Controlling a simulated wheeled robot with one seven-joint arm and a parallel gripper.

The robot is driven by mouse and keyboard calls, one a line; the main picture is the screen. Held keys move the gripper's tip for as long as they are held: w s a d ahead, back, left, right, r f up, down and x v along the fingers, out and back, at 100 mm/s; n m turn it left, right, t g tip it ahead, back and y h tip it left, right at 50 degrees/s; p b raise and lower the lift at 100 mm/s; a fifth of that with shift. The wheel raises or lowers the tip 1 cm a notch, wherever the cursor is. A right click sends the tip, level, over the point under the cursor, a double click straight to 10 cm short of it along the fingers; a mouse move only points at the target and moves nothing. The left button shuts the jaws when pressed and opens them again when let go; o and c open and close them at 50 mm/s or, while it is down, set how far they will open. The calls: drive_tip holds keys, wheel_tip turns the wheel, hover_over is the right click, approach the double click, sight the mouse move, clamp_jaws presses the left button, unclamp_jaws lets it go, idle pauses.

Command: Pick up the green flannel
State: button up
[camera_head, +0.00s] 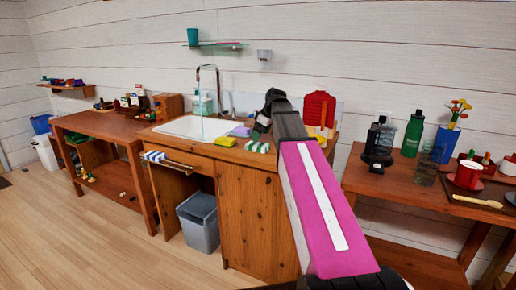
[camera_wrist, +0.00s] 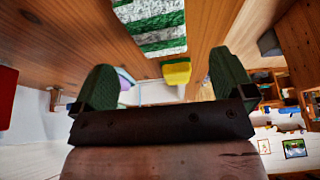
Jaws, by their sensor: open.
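The green flannel (camera_head: 258,147), striped green and white, lies folded on the wooden counter near its front edge, right of the sink. In the wrist view it shows as a striped block (camera_wrist: 152,26) at the top, beyond the fingertips, with its upper part cut off by the frame. My gripper (camera_head: 262,122) is above the counter just behind the flannel in the head view. In the wrist view its two green-padded fingers (camera_wrist: 164,80) are wide apart with nothing between them. The gripper and flannel look apart.
A green-and-yellow sponge (camera_head: 227,141) and a purple item (camera_head: 240,131) lie left of the flannel. The sink (camera_head: 188,128) with its tall tap is farther left. A red rack-like object (camera_head: 320,108) stands right of my arm. A grey bin (camera_head: 199,222) is below.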

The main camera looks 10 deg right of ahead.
sight(258, 144)
drive_tip(key=shift+d+x, duration=0.15)
drive_tip(key=shift+x, duration=1.2)
drive_tip(key=shift+d+x, duration=0.2)
drive_tip(key=shift+x, duration=1.15)
drive_tip(key=shift+s+f, duration=0.1)
drive_tip(key=shift+f, duration=0.25)
drive_tip(key=c, duration=1)
